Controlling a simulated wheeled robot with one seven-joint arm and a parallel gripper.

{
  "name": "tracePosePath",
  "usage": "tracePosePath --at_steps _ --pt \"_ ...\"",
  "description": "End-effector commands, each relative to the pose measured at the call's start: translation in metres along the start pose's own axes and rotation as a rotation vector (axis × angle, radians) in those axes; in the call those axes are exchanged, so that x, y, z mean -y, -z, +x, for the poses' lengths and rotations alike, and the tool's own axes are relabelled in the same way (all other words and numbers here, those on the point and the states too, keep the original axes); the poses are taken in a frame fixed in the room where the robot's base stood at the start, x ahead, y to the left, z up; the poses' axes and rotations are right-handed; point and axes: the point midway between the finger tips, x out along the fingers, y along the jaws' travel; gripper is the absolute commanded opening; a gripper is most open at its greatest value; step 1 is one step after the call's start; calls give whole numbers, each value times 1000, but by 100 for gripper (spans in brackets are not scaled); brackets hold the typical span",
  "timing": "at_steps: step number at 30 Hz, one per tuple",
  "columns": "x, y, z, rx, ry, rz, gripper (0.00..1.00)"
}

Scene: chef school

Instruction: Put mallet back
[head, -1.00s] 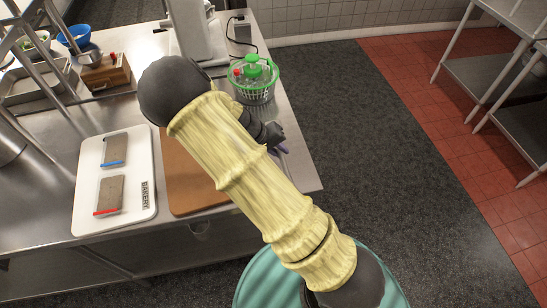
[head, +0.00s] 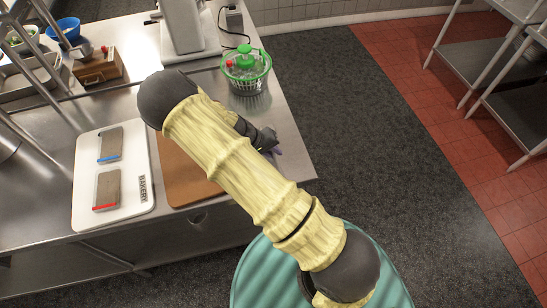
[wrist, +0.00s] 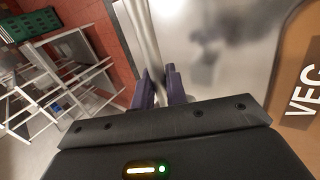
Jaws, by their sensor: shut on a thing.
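My gripper (wrist: 163,88) shows its two purple fingers in the wrist view, close together over the steel counter's edge. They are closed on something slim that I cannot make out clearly. In the head view my gripper (head: 276,152) is mostly hidden behind my arm, above the counter's right end beside the brown cutting board (head: 190,178). I cannot pick out the mallet for certain in either view.
A green salad spinner (head: 246,68) stands behind my gripper. A white board (head: 112,205) with two grey blocks lies to the left. The steel counter (head: 290,150) ends just right of my gripper, with open dark floor (head: 390,140) beyond.

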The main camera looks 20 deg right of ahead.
Motion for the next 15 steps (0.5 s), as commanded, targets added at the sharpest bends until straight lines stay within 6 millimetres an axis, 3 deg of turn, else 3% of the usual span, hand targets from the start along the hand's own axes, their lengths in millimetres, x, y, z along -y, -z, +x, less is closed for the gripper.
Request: tracePosePath --at_steps 9,15 --pt "18 -1 28 2 -1 0 0" --pt "21 0 30 1 0 1 0"
